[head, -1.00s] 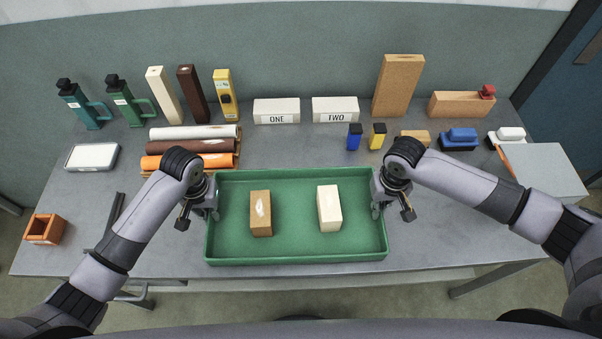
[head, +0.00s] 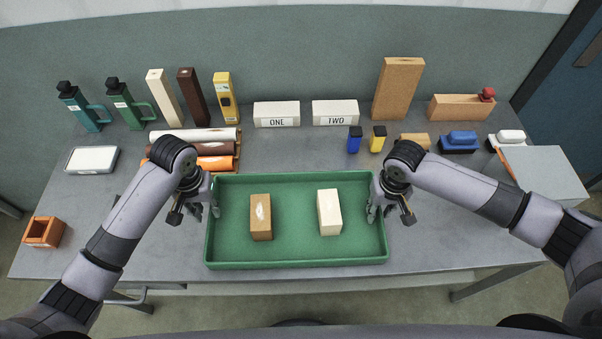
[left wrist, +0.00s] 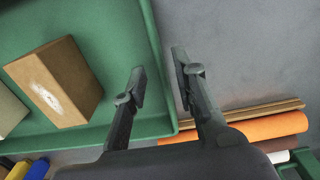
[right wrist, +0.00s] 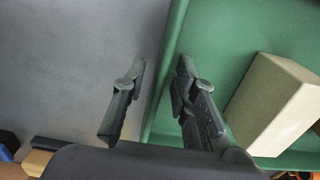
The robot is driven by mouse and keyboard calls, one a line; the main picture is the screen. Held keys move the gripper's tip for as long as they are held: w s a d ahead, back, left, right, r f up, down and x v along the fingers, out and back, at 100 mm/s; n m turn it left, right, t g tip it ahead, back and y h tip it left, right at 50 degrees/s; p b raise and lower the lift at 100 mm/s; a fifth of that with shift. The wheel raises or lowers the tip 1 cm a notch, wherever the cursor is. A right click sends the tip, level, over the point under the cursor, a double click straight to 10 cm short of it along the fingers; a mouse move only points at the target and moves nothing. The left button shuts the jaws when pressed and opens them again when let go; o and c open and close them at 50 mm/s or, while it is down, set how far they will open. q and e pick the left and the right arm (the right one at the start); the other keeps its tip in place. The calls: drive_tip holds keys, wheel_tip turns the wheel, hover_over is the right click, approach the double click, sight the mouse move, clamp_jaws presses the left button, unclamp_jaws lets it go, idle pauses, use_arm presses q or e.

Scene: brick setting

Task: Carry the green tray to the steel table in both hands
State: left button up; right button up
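The green tray (head: 297,263) lies flat on the grey metal-looking table (head: 480,228), near its front edge. A brown block (head: 261,218) and a cream block (head: 329,212) stand inside it. My left gripper (head: 207,210) is at the tray's left wall, its fingers apart. In the left wrist view the wall passes between the fingertips (left wrist: 162,80). My right gripper (head: 379,212) is at the right wall, also open; in the right wrist view the wall runs between its fingertips (right wrist: 160,82). I cannot tell how deep the fingers reach around the walls.
White, brown and orange rolls (head: 205,148) lie just behind the tray's left end. Boxes marked ONE (head: 277,114) and TWO (head: 335,113), bottles and tall blocks line the back. A grey box (head: 545,172) stands right, an orange open box (head: 43,231) left.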

drive_tip(key=shift+r, duration=0.2)
use_arm(q)
wheel_tip(320, 180, up, 7)
drive_tip(key=shift+r, duration=0.15)
use_arm(e)
wheel_tip(320, 180, up, 12)
drive_tip(key=shift+f, duration=0.2)
use_arm(q)
drive_tip(key=shift+s, duration=0.1)
idle(0.4)
